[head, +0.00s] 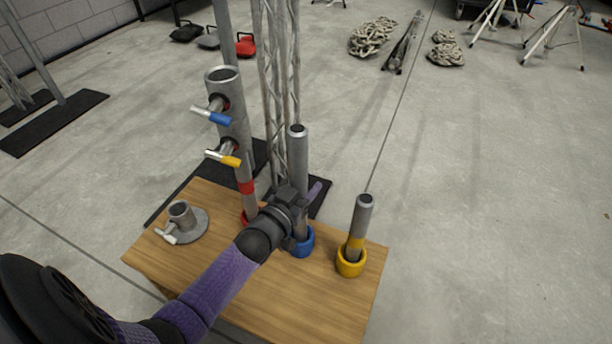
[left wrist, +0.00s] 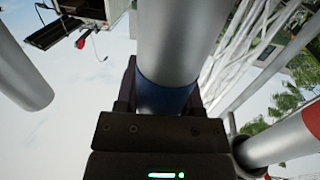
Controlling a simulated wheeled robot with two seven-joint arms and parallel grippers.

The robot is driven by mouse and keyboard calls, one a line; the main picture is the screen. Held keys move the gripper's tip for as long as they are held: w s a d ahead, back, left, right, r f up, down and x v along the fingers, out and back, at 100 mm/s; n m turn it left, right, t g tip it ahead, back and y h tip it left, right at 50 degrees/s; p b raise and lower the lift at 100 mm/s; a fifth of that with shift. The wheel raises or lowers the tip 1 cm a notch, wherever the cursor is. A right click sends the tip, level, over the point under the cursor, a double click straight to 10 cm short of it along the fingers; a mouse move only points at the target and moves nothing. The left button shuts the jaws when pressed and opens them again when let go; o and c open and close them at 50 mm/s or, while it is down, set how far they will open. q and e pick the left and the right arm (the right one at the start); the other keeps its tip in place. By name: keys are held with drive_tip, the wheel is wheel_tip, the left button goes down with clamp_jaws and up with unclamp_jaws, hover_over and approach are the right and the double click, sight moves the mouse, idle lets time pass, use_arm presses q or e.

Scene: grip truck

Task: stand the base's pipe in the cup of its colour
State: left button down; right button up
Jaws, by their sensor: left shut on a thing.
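My left gripper (head: 293,208) is shut on a grey metal pipe (head: 298,160), just above the blue cup (head: 304,250) on the wooden table. In the left wrist view the pipe (left wrist: 180,40) has a blue band (left wrist: 165,97), between the fingers. The pipe looks upright and its lower end reaches down to the blue cup; my gripper partly hides where they meet, so I cannot tell if it rests on the bottom. The round grey base (head: 194,232) with a short empty socket and white-tipped handle stands at the table's left. My right gripper is not in view.
A red-banded pipe (head: 246,188) stands in the mostly hidden red cup, close left of my gripper, under a wider tube with blue and yellow handles. A yellow-banded pipe (head: 360,222) stands in the yellow cup (head: 351,266) on the right. A lattice truss rises behind the table.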

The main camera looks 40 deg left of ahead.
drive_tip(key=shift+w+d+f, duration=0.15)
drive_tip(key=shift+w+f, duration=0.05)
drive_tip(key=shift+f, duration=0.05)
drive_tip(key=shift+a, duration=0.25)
